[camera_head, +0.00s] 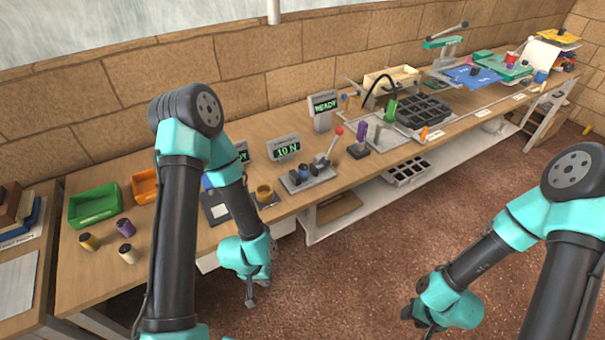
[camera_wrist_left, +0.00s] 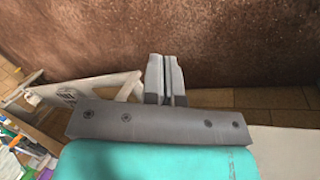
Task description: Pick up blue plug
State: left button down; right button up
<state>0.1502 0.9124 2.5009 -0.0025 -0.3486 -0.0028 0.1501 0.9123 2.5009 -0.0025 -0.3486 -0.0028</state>
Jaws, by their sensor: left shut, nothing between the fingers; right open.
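A small dark blue plug (camera_head: 303,171) stands in the grey lever press (camera_head: 310,181) on the bench in the head view. Another blue piece (camera_head: 207,182) shows partly behind my left arm, and I cannot tell whether it is a plug. My left gripper (camera_head: 250,301) hangs low in front of the bench edge, shut and empty, apart from both. In the left wrist view its two fingers (camera_wrist_left: 165,80) are together over brown floor. My right gripper (camera_head: 428,325) is low at the bottom edge over the floor, open, far from the bench; its fingertips are barely visible.
A display (camera_head: 285,149) stands behind the press. A black tray (camera_head: 424,113) lies farther right.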

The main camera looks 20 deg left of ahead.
pick_arm(q)
jog(key=c, duration=1.8)
grip_release()
jog(key=shift+c, duration=0.2)
jog(key=o, duration=1.3)
